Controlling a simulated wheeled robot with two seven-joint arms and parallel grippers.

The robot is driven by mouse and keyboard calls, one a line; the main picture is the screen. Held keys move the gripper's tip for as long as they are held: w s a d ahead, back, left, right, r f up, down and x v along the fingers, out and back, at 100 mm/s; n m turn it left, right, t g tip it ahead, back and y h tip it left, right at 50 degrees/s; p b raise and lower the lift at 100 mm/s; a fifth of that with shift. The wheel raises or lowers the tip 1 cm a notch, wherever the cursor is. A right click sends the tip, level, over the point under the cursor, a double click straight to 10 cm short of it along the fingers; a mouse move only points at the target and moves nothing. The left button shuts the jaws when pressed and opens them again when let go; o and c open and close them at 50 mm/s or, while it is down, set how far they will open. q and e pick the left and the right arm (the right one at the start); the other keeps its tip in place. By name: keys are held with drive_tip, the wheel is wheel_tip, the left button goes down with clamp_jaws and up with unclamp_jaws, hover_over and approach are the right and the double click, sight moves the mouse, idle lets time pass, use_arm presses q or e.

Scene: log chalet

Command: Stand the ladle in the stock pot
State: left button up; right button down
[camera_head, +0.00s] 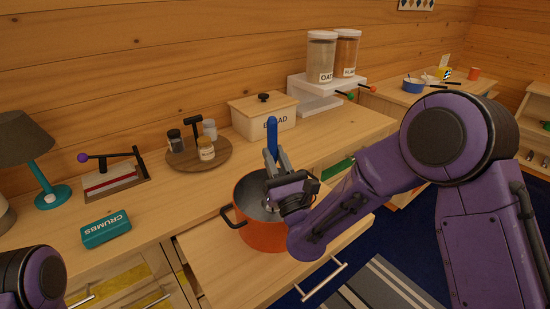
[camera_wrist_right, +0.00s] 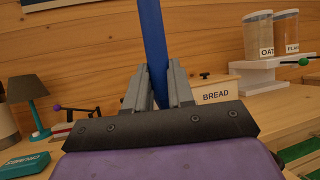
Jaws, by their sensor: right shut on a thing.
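The orange stock pot (camera_head: 258,236) stands on the pulled-out wooden board below the counter, with its dark handle on the left. My right gripper (camera_head: 272,161) is over the pot and shut on the ladle's blue handle (camera_head: 272,138). The handle stands upright, and its upper part rises above the fingers. In the right wrist view the blue handle (camera_wrist_right: 153,40) passes between the fingers (camera_wrist_right: 158,88). The ladle's bowl end is hidden behind my gripper and the pot, so I cannot tell whether it touches the pot's bottom. My left gripper is out of view; only part of my left arm shows.
A bread box (camera_head: 262,118), a round tray (camera_head: 200,155) with several jars, and a teal crumbs box (camera_head: 106,229) stand on the counter. A white riser (camera_head: 318,88) holds two canisters. A lamp (camera_head: 45,175) is at left. The board left of the pot is clear.

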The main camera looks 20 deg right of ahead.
drive_tip(key=shift+f+b, duration=2.25)
drive_tip(key=shift+f, duration=0.2)
drive_tip(key=c, duration=0.9)
unclamp_jaws()
drive_tip(key=shift+r, duration=0.1)
drive_tip(key=shift+r, duration=0.1)
drive_tip(key=r, duration=0.2)
drive_tip(key=s+r, duration=0.1)
drive_tip(key=r, duration=0.1)
drive_tip(key=shift+a+r, duration=0.1)
drive_tip(key=shift+r, duration=0.1)
drive_tip(key=s+a+r+b, duration=0.1)
drive_tip(key=s+r+b, duration=0.1)
drive_tip(key=s+b, duration=0.1)
drive_tip(key=s+a+r+b, duration=0.1)
drive_tip(key=s+r+b, duration=0.2)
drive_tip(key=s, duration=0.2)
drive_tip(key=s+a+r+b, duration=0.1)
drive_tip(key=s+r+b, duration=0.2)
drive_tip(key=s, duration=0.1)
drive_tip(key=shift+s+a+r+b, duration=0.25)
drive_tip(key=shift+b, duration=0.05)
drive_tip(key=shift+r, duration=0.1)
